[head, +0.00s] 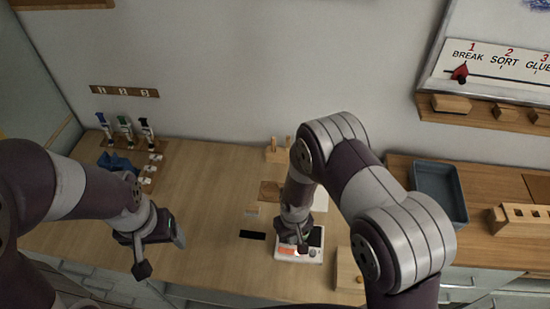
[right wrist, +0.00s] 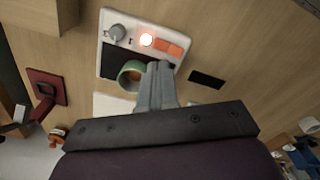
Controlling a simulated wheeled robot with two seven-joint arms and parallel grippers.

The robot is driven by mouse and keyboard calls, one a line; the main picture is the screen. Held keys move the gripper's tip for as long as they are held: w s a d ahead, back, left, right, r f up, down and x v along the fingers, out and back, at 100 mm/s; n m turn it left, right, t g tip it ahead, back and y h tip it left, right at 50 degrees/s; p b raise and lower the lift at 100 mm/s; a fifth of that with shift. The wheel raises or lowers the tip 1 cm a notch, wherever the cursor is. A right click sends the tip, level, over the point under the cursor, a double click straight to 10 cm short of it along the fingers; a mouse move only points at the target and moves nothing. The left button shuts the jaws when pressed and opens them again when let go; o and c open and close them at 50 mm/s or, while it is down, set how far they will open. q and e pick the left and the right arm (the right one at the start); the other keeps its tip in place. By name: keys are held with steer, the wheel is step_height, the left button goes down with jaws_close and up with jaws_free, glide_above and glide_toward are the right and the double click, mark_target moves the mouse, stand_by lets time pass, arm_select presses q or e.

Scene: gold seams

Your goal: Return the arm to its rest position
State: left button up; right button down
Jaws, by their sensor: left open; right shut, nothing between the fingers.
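My right arm reaches over the wooden bench, and its gripper (head: 302,247) points down at a white device (head: 312,258). In the right wrist view the gripper (right wrist: 158,66) is shut, with nothing between its fingers. Its tips are close to a green ring (right wrist: 130,75) and the dark panel of the white device (right wrist: 107,28); I cannot tell whether they touch. The device has a grey knob, a glowing light and an orange part. My left gripper (head: 160,256) is open and empty at the front left of the bench.
Several small clamp-like tools (head: 124,128) and a blue cloth-like item (head: 118,163) are at the left. A black strip (head: 252,235) lies left of the device. A blue-grey tray (head: 463,206) and a wooden holed block (head: 515,217) are at the right. The left-centre bench is clear.

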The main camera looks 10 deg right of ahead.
steer(key=s+d+r+m+b, duration=0.1)
steer(key=s+d+r+b, duration=0.1)
steer(key=r, duration=0.4)
steer(key=s+d+r+t+b, duration=0.1)
steer(key=s+d+r+b, duration=0.1)
steer(key=r, duration=0.3)
steer(key=s+d+r+m+b, duration=0.1)
steer(key=s+d+r, duration=0.2)
steer(key=r, duration=0.3)
steer(key=shift+s+d+r+m+b, duration=0.15)
steer(key=shift+s+r+m+b, duration=0.2)
steer(key=shift+s, duration=0.4)
steer(key=shift+s, duration=0.15)
